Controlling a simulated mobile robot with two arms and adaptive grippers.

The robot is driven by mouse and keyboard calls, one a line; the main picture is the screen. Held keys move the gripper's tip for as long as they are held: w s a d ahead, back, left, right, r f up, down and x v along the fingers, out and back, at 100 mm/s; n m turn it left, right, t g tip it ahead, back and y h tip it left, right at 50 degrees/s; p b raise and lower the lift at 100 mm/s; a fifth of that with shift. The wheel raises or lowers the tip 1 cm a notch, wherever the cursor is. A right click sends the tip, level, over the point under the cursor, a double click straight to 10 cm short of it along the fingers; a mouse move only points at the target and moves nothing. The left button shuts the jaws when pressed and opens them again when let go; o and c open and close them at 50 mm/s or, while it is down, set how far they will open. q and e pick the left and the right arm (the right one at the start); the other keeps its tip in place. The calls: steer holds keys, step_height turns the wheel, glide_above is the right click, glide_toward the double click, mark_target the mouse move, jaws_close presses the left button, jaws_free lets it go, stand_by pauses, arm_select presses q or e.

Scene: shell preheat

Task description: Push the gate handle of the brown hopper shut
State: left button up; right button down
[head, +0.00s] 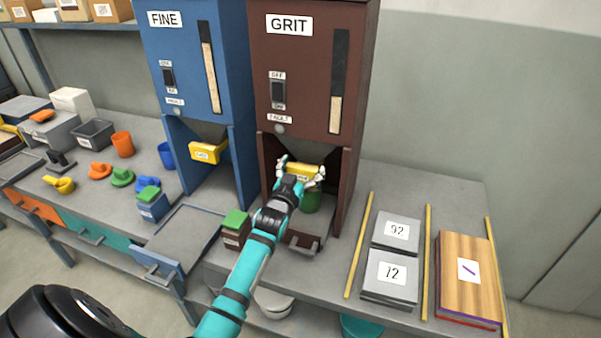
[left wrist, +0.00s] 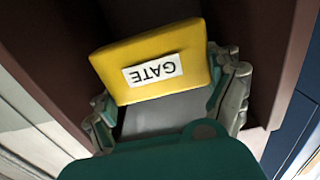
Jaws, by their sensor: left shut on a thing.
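The brown hopper (head: 308,60) labelled GRIT stands at the back centre. Its yellow gate handle (head: 301,170) sticks out under the hopper body, between the side walls. My left gripper (head: 302,174) is shut on the gate handle, with a finger at each side of it. In the left wrist view the handle (left wrist: 150,65) faces me with its GATE label upside down, and my left gripper's fingers (left wrist: 172,95) show at both sides. A green cup (head: 311,201) stands below the handle, partly hidden by my gripper. My right gripper is out of view.
The blue hopper (head: 190,60) labelled FINE with its own yellow gate handle (head: 207,152) stands close on the left. A small green-lidded box (head: 235,226) is beside my left arm. Grey plates (head: 396,231) and a wooden block (head: 467,270) lie on the right.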

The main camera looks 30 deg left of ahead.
arm_select(q)
steer(key=shift+r, duration=0.2)
steer(key=o, duration=1.4)
steer(key=shift+w, duration=0.15)
steer(key=shift+o, duration=0.3)
steer(key=shift+w+f, duration=0.15)
steer(key=shift+f, duration=0.05)
steer(key=v, duration=1.2)
